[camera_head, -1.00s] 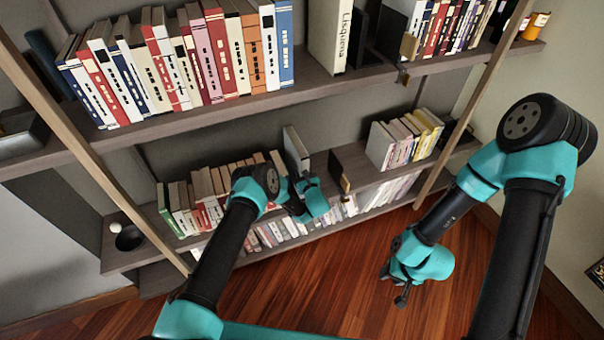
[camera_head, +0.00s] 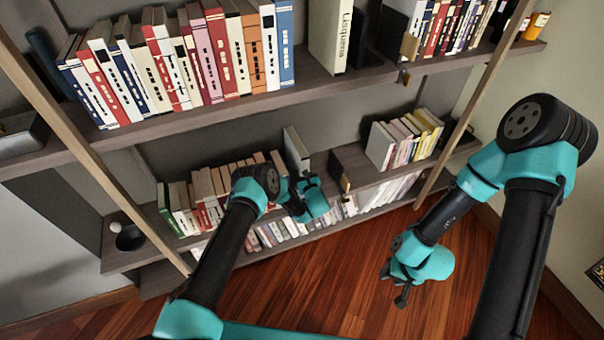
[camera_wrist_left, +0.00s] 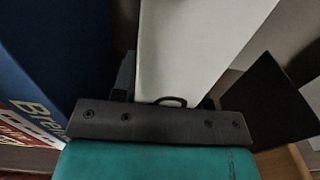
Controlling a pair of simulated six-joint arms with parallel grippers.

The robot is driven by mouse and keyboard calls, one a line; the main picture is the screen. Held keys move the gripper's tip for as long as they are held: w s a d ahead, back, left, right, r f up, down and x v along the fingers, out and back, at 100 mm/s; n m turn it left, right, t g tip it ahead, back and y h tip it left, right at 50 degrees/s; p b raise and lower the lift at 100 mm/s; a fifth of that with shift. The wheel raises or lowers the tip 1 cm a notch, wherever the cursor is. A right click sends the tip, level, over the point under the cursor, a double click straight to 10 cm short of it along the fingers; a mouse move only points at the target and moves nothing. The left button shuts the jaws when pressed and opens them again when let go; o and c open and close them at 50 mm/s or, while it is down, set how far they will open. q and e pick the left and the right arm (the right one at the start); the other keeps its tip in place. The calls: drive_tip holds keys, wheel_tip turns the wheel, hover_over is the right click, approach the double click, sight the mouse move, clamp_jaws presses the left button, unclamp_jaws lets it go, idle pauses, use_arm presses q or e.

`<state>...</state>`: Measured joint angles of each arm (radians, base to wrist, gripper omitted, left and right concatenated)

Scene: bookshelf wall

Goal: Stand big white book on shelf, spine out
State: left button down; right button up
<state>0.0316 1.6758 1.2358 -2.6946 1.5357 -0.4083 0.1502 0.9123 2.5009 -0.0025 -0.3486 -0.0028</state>
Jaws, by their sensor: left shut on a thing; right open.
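A big white book (camera_wrist_left: 190,45) is between the fingers of my left gripper (camera_wrist_left: 165,105) in the left wrist view. In the head view my left gripper (camera_head: 300,188) is at the lower shelf (camera_head: 345,155), shut on this book, which stands up above it (camera_head: 296,145). The book is close to upright, with its lower part hidden by the gripper. A row of books (camera_head: 215,190) stands to its left. My right gripper (camera_head: 393,283) is open and empty, low above the floor.
A dark blue book (camera_wrist_left: 40,60) is close on the left in the wrist view, and a dark bookend plate (camera_wrist_left: 265,105) on the right. Further right stand more books (camera_head: 400,140). The upper shelf (camera_head: 315,85) is above, with a tall white book (camera_head: 331,40).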

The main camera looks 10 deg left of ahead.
use_arm(q)
drive_tip(key=shift+w+r, duration=0.1)
drive_tip(key=c, duration=0.6)
unclamp_jaws()
drive_tip(key=shift+c, duration=0.2)
drive_tip(key=shift+o, duration=0.4)
drive_tip(key=shift+s+f, duration=0.2)
drive_tip(key=shift+f, duration=0.2)
drive_tip(key=v, duration=1.7)
drive_tip(key=shift+r, duration=0.2)
